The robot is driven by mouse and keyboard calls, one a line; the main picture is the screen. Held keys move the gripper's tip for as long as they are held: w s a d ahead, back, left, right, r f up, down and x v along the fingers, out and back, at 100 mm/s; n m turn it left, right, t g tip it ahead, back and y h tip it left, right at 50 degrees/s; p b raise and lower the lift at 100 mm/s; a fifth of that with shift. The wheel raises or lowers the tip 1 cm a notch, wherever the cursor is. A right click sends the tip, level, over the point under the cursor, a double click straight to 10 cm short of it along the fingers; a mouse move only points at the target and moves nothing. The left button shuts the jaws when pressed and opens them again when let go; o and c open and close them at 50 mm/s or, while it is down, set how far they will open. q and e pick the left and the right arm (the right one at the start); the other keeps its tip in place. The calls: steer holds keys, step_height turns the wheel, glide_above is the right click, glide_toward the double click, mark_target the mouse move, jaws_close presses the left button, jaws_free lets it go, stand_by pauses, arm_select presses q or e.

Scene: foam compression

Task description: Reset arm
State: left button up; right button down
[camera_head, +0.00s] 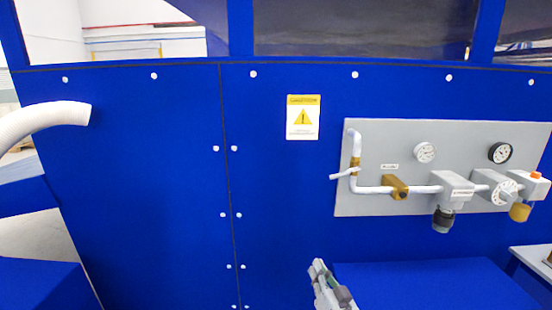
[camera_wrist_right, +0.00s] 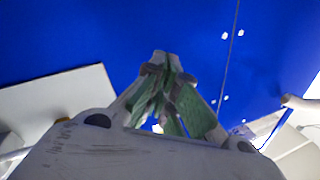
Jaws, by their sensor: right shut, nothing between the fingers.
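My right gripper (camera_head: 322,272) shows at the bottom of the head view, right of centre, in front of the blue machine panel (camera_head: 150,190). In the right wrist view the gripper (camera_wrist_right: 160,60) is shut, with its green-padded fingers together and nothing between them. It points toward the blue panel and appears clear of it. My left gripper is outside both views.
A grey plate (camera_head: 375,205) with white pipes, valves and gauges is mounted on the panel at right. A blue surface (camera_head: 430,285) lies below it. A white hose (camera_head: 45,117) enters at left. A warning label (camera_head: 303,118) is on the panel.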

steer(key=s+d+f+n+g+h, duration=0.1)
steer(key=s+d+f+n+g, duration=0.15)
steer(key=s+f+g, duration=0.65)
steer(key=s+d+f+n+g+h, duration=0.1)
steer(key=s+d+f+g+h, duration=0.2)
steer(key=s, duration=0.5)
steer(key=s+d+f+g+h, duration=0.1)
steer(key=s+d+f+g, duration=0.1)
steer(key=s+d+f, duration=0.45)
step_height(320, 180, down, 28)
steer(key=s+g+p, duration=0.1)
steer(key=s+g, duration=0.1)
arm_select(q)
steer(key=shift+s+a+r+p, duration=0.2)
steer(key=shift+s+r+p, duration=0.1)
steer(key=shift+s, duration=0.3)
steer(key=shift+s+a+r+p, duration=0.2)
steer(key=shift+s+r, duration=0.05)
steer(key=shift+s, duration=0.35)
arm_select(e)
steer(key=s+d+f, duration=0.4)
steer(key=s+f, duration=0.6)
steer(key=s+d+f, duration=0.4)
steer(key=s+f, duration=0.5)
steer(key=s, duration=0.2)
steer(key=shift+s+d+f+n+g+h, duration=0.2)
steer(key=shift+d+f+n+g+h, duration=0.1)
steer(key=shift+d+f+n, duration=0.15)
